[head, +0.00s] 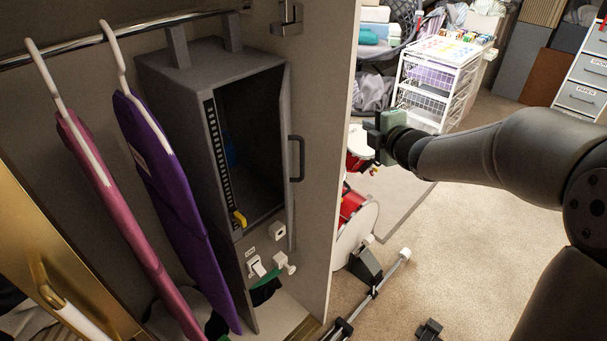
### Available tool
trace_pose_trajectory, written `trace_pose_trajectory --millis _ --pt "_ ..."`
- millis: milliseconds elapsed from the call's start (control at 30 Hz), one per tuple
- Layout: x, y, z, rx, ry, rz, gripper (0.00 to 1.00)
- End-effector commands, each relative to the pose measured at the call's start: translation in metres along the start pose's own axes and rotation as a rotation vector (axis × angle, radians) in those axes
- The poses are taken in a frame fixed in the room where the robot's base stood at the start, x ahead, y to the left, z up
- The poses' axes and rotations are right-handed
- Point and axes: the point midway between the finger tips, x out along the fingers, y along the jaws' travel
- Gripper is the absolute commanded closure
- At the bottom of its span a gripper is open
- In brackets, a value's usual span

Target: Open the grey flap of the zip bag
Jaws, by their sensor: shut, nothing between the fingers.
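The grey zip bag (207,88) hangs by two straps from a rail inside a wardrobe. Its front shows a dark opening with a toothed zip strip (216,165) down the left side and a yellow pull (239,219) at the bottom. The grey flap (289,215) stands at the right edge of the opening, swung out and seen nearly edge-on, with a dark handle (298,158) on it. My gripper (371,139) is to the right of the flap, beyond the wardrobe's side panel in the picture, apart from the bag. It is shut and empty; its fingertips are small and partly hard to make out.
Purple (178,190) and pink (117,205) garments hang left of the bag. The wardrobe side panel (337,90) stands between bag and gripper in the picture. A red-and-white drum (357,222), metal stand and white drawer cart (440,80) are beyond.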

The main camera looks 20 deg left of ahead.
Motion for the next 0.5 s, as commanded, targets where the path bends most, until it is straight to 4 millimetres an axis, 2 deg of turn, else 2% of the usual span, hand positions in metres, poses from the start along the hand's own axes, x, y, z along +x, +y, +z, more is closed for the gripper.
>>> trace_pose_trajectory --millis 33,200,300,400,500 --pt "-0.007 -0.019 -0.016 -0.029 0.079 0.036 1.0" --pt "-0.044 -0.05 -0.069 -0.077 0.334 0.151 1.0" --pt "-0.068 -0.063 -0.094 -0.074 0.457 0.202 1.0" --pt "-0.086 -0.07 -0.11 -0.065 0.541 0.238 1.0" --pt "-0.092 -0.071 -0.118 -0.059 0.579 0.254 1.0"
